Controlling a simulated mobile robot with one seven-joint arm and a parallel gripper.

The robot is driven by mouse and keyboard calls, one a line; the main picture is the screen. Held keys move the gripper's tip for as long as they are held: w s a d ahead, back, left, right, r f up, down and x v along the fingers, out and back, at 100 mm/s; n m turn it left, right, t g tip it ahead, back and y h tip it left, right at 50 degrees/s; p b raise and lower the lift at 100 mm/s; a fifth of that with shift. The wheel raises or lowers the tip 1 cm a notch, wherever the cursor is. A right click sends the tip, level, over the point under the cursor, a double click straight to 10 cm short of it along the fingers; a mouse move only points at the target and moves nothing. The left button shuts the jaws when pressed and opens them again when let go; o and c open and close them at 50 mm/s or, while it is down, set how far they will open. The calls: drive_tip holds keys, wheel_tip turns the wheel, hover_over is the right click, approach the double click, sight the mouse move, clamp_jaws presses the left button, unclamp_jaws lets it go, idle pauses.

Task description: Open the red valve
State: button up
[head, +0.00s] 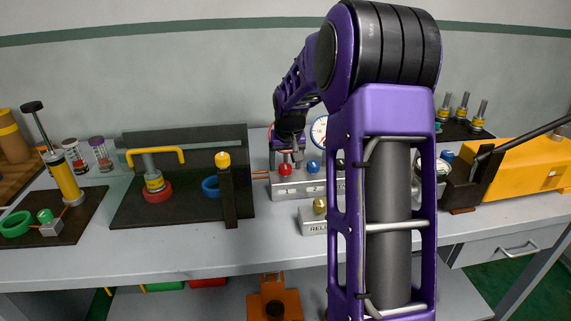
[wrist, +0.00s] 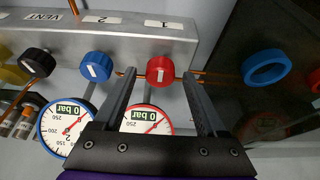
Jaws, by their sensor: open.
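The red valve (wrist: 160,69) is a round red knob with a white mark, on the grey manifold block (wrist: 120,40) by the label 1. In the wrist view it lies between the two fingertips of my gripper (wrist: 159,76). The fingers are open, one on each side of the knob; I cannot tell whether they touch it. In the head view the red valve (head: 285,169) shows just below my gripper (head: 291,155), at the left end of the block. A red-rimmed gauge (wrist: 148,120) reading 0 bar sits partly hidden behind my gripper.
A blue knob (wrist: 96,65) and a black knob (wrist: 38,62) sit beside the red one. A blue-rimmed gauge (wrist: 65,130) reads 0 bar. A blue ring (wrist: 266,66) is to the right. A post with a yellow top (head: 223,160) stands left of the block.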

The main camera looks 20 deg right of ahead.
clamp_jaws()
idle(0.3)
